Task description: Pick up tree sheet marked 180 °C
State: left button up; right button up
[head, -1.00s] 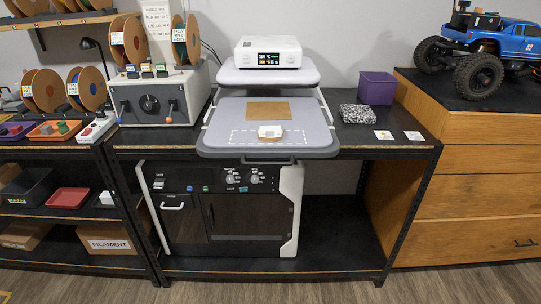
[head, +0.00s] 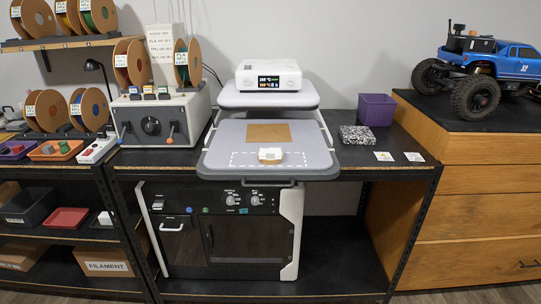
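Two small pale square sheets lie flat on the right part of the dark bench top. The left sheet (head: 383,156) bears a yellowish mark, and the right sheet (head: 414,157) bears a darker, greyish mark. Their print is too small to read, so I cannot tell which shows a tree or 180 °C. Neither of my grippers is in view.
An open heat press with a grey lower plate (head: 222,160) stands left of the sheets; a white object (head: 270,155) rests on it. A speckled block (head: 356,134) and purple bin (head: 376,109) stand behind the sheets. Bare bench surrounds the sheets.

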aim_at(265, 153)
jog(key=i+j, duration=0.1)
jog(key=j, duration=0.2)
jog(key=i+j, duration=0.25)
jog(key=j, duration=0.3)
jog(key=i+j+z, duration=0.1)
jog(key=j, duration=0.25)
jog(key=i+j+z, duration=0.1)
jog(key=j, duration=0.2)
jog(key=i+j+z, duration=0.1)
jog(key=j, duration=0.25)
jog(key=i, duration=0.05)
